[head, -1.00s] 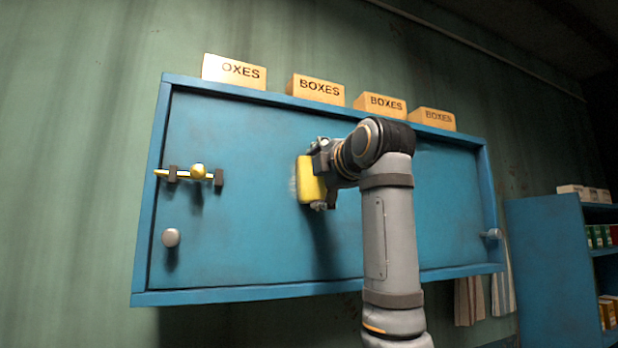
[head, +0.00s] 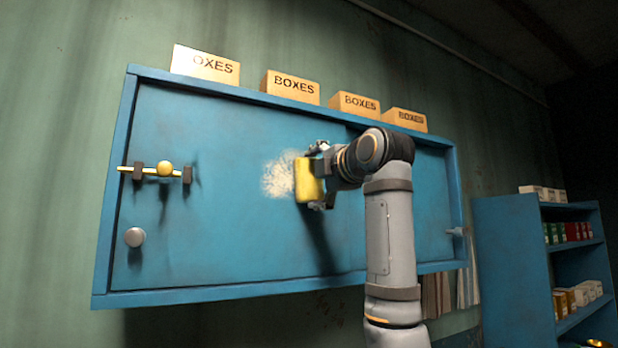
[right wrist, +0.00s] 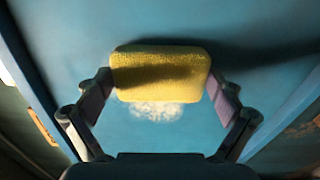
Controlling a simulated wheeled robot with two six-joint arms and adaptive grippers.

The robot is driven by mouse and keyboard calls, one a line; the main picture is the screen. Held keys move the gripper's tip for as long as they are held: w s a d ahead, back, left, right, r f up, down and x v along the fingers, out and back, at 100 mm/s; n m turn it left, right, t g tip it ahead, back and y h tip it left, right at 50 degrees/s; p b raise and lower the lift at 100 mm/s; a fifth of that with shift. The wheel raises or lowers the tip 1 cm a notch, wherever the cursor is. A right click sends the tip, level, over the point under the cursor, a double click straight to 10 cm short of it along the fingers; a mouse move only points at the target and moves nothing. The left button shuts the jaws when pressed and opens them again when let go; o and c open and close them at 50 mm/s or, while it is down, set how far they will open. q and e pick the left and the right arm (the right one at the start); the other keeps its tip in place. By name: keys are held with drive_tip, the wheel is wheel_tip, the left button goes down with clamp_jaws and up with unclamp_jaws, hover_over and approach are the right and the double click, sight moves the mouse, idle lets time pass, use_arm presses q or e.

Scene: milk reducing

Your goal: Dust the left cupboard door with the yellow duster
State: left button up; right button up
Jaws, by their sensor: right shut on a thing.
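The yellow duster (head: 308,181) is held in my right gripper (head: 320,178), close against the blue left cupboard door (head: 225,230). I cannot tell whether it touches the door. A pale, speckled patch (head: 279,178) shows on the door just left of the duster. In the right wrist view the duster (right wrist: 160,72) sits between both fingers, with the pale patch (right wrist: 156,110) just below it. The door has a round knob (head: 134,237) at lower left and a yellow bolt latch (head: 160,170) above it. My left gripper is not in view.
Several boxes marked BOXES (head: 290,87) stand along the cupboard's top. A blue shelf unit (head: 505,265) with small boxes stands at the right. Papers (head: 440,293) hang below the cupboard's right end. The door's left half is clear of my arm.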

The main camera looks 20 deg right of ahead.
drive_tip(key=shift+w+d+r+p, duration=0.1)
drive_tip(key=shift+d+r+p, duration=0.3)
drive_tip(key=shift+d+p, duration=0.25)
drive_tip(key=shift+d+r+p, duration=0.4)
drive_tip(key=shift+d+p, duration=0.05)
drive_tip(key=shift+d, duration=0.25)
